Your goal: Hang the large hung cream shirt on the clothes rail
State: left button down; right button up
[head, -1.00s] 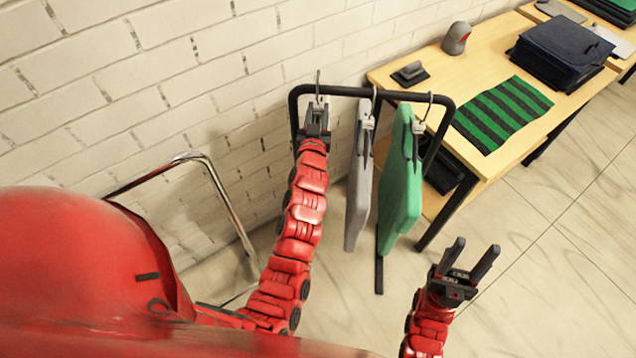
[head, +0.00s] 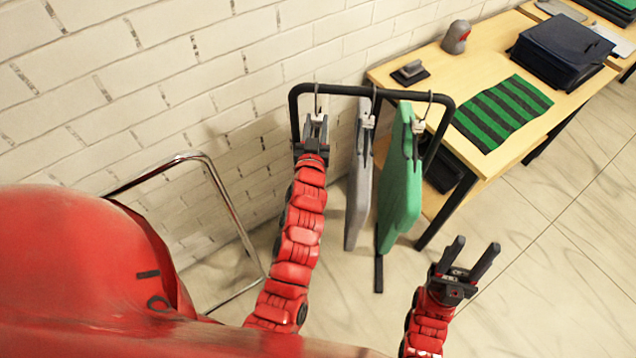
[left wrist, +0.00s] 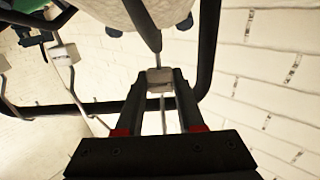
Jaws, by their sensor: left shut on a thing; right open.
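My left gripper (head: 315,132) is at the left end of the black clothes rail (head: 345,90), shut on the pale block below a hanger's hook (head: 317,100). The hook's top is at the height of the rail's bar; I cannot tell whether it rests on it. In the left wrist view the jaws (left wrist: 160,80) grip the pale block (left wrist: 160,77), and a cream shape, apparently the cream shirt (left wrist: 125,12), shows at the top edge. The head view hides the shirt behind my arm. My right gripper (head: 472,260) is open and empty, right of the rail.
A grey garment (head: 359,185) and a green garment (head: 402,185) hang on the rail to the right. A wooden table (head: 440,80) stands behind right with a striped cloth (head: 503,112). A chrome frame (head: 215,180) stands left, by the brick wall.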

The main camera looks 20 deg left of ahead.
pick_arm(q)
jog(key=shift+s+d+r, duration=0.1)
jog(key=shift+s, duration=0.5)
